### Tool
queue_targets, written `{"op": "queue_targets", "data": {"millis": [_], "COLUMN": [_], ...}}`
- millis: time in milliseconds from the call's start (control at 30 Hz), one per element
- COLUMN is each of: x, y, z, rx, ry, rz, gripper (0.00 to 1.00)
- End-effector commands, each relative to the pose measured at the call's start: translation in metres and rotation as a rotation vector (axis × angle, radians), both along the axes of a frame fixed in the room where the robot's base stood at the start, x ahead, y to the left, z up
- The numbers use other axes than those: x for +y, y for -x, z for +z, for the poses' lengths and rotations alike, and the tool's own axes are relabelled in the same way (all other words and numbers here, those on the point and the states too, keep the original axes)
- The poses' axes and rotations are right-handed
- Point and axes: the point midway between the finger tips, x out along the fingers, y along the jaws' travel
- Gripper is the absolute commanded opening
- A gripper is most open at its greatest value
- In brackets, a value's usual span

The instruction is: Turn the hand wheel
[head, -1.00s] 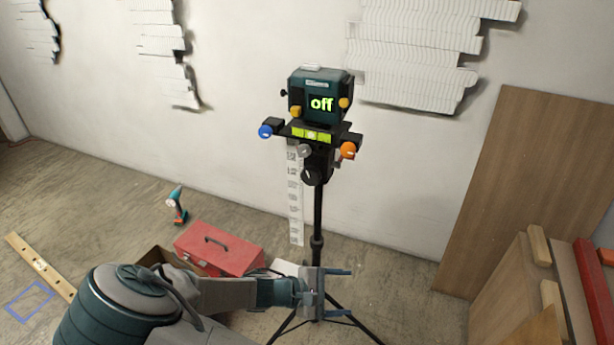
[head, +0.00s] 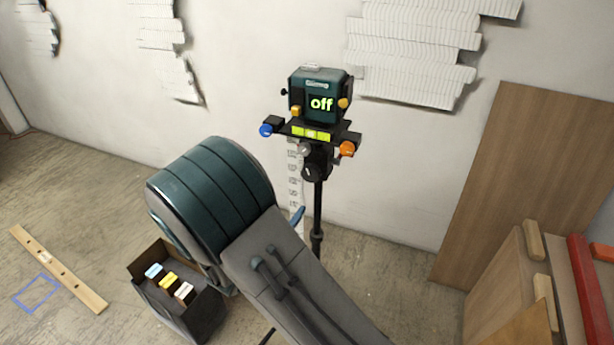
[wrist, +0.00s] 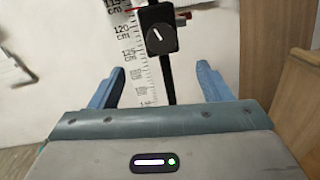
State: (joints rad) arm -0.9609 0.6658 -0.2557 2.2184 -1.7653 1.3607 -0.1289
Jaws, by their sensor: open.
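A teal device (head: 318,88) with a screen reading "off" stands on a black tripod (head: 318,215). Below the screen are a blue knob (head: 266,131), an orange knob (head: 347,149), a grey knob (head: 304,149) and a black round knob (head: 310,172) with a white mark. Which one is the hand wheel is not labelled. In the wrist view, the black knob (wrist: 160,38) with its slanted white line is ahead of my gripper (wrist: 160,75), between and beyond the fingertips. My gripper's blue fingers are wide apart and empty. In the head view my arm hides most of the gripper.
A printed height scale (wrist: 130,45) hangs behind the tripod. An open dark box (head: 205,315) with small coloured items is on the floor at the lower left. A wooden level (head: 60,270) lies farther left. A wooden board (head: 520,180) leans on the wall at right.

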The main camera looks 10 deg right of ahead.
Motion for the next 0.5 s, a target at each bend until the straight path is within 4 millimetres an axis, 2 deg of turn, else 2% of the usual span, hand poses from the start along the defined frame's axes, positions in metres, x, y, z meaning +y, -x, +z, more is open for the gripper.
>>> {"op": "queue_targets", "data": {"millis": [500], "x": [-0.057], "y": [-0.085], "z": [0.001], "rx": [0.001], "ry": [-0.001], "rz": [-0.006], "gripper": [0.72]}}
